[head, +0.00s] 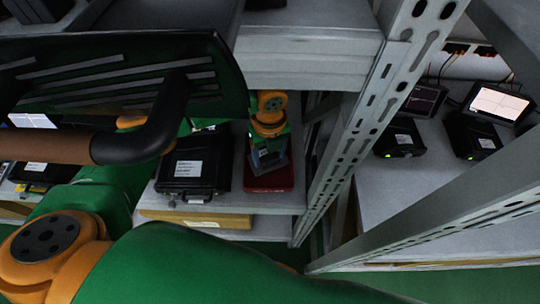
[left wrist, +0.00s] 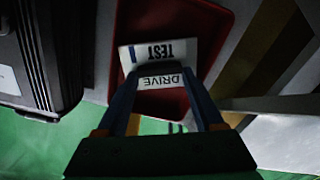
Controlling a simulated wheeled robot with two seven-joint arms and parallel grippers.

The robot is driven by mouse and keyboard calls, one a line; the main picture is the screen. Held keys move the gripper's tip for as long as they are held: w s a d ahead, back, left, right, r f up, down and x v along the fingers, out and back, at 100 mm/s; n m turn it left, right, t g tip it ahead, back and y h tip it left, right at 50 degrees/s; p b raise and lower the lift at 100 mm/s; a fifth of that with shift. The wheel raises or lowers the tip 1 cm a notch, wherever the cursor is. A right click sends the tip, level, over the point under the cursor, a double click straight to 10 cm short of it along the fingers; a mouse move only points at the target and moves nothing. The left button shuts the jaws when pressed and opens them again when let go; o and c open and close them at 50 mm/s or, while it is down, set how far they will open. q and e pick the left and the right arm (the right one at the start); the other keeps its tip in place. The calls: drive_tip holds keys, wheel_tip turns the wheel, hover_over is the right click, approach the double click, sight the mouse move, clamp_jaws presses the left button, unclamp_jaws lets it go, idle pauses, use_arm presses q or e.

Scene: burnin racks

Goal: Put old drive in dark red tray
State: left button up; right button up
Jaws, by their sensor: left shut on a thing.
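The dark red tray (head: 272,182) lies on the grey shelf at the centre of the head view, beside a black case. It also shows in the left wrist view (left wrist: 212,28). My left gripper (head: 268,160) points down over the tray. In the left wrist view my left gripper (left wrist: 160,76) is shut on the drive (left wrist: 158,53), whose white label reads TEST DRIVE. The drive is over the tray; whether it touches the tray floor I cannot tell. The drive's dark body is mostly hidden by the fingers. My right gripper is not in view.
The black case (head: 194,166) with a white label stands close left of the tray. A slotted grey rack post (head: 372,110) rises to the right. Beyond it, black units (head: 400,138) and a lit screen (head: 498,103) stand on another shelf. An upper shelf (head: 310,55) overhangs behind.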

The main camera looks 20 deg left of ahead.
sight(270, 161)
use_arm(q)
drive_tip(key=shift+f, duration=0.75)
drive_tip(key=shift+f, duration=0.1)
drive_tip(key=o, duration=1.4)
wheel_tip(270, 161, up, 12)
